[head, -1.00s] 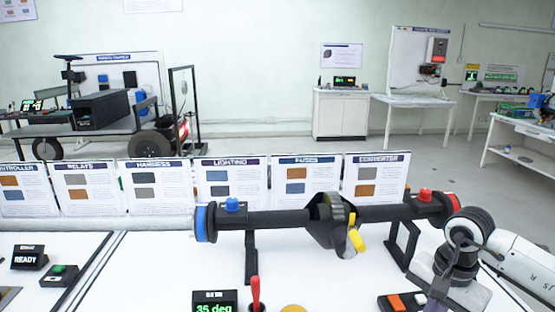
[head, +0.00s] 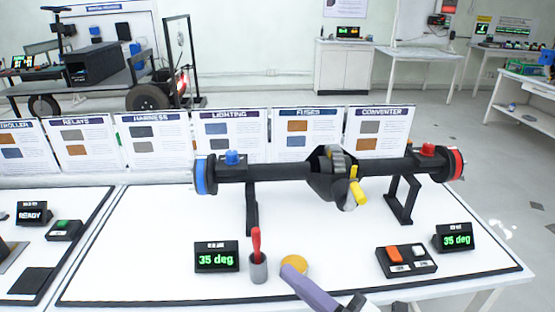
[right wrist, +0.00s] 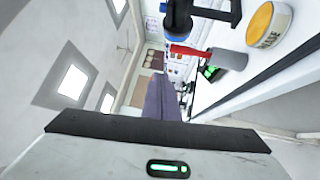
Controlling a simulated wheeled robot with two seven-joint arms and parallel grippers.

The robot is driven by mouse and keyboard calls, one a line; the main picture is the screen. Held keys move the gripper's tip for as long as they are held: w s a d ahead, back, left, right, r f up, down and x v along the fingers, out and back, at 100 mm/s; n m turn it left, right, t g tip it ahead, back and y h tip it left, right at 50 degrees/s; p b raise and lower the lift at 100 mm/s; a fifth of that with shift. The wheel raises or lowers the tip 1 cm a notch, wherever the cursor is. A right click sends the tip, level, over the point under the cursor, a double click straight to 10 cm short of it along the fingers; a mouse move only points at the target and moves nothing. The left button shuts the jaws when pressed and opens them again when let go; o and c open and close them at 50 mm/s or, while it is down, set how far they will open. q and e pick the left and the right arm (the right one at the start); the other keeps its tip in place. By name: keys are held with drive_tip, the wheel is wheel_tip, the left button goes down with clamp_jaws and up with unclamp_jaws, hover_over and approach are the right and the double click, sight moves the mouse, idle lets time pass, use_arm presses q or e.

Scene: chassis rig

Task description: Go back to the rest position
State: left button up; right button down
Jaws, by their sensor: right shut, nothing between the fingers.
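My right gripper (head: 292,271) comes in from the bottom edge of the head view. Its purple fingers are shut and empty, and they overlap the yellow-topped can (head: 295,262) in the picture; I cannot tell whether they touch it. The fingers also show in the right wrist view (right wrist: 162,95), closed together, with the can (right wrist: 267,25) apart from them at the upper right. The black axle (head: 275,168) with a blue left end and a red right end rests on its stands, clear of my gripper. My left gripper is not in view.
A red-handled tool in a grey cup (head: 258,267) stands just left of the gripper, beside a 35 deg display (head: 216,257). A switch box (head: 407,261) and another display (head: 454,237) stand at the right. The white bench (head: 140,250) is bare at the left.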

drive_tip(key=s+d+f+m+h, duration=0.3)
drive_tip(key=d+f+m+h, duration=0.2)
drive_tip(key=f+m, duration=0.35)
drive_tip(key=s+d+f+m+h, duration=0.2)
drive_tip(key=d+f+m+h, duration=0.3)
drive_tip(key=f+m, duration=0.4)
drive_tip(key=s+d+f+m+g+h, duration=0.1)
drive_tip(key=s+f+m+g, duration=0.1)
drive_tip(key=s+f+m, duration=0.2)
drive_tip(key=s+d+f+m+g+h, duration=0.1)
drive_tip(key=s+d+f+m+g, duration=0.1)
drive_tip(key=s, duration=0.6)
wheel_tip(320, 180, down, 4)
drive_tip(key=shift+s+d+r+m+g, duration=0.15)
drive_tip(key=shift+s+d+m+g, duration=0.25)
drive_tip(key=shift+m, duration=0.65)
drive_tip(key=shift+w+a, duration=0.1)
drive_tip(key=shift+w, duration=0.05)
drive_tip(key=w+d+r+t, duration=0.2)
drive_tip(key=w+d+r, duration=0.2)
drive_tip(key=w+r, duration=0.3)
drive_tip(key=w+d+r+t+h+p, duration=0.1)
drive_tip(key=w+d+r+t, duration=0.1)
drive_tip(key=w+d+r, duration=0.3)
drive_tip(key=w+d+r+m+t+p, duration=0.1)
drive_tip(key=w+d+r, duration=0.4)
drive_tip(key=w+r, duration=0.5)
drive_tip(key=shift+w+d+r+t+h, duration=0.25)
drive_tip(key=shift+r+t+h, duration=0.15)
drive_tip(key=shift+r+t, duration=0.4)
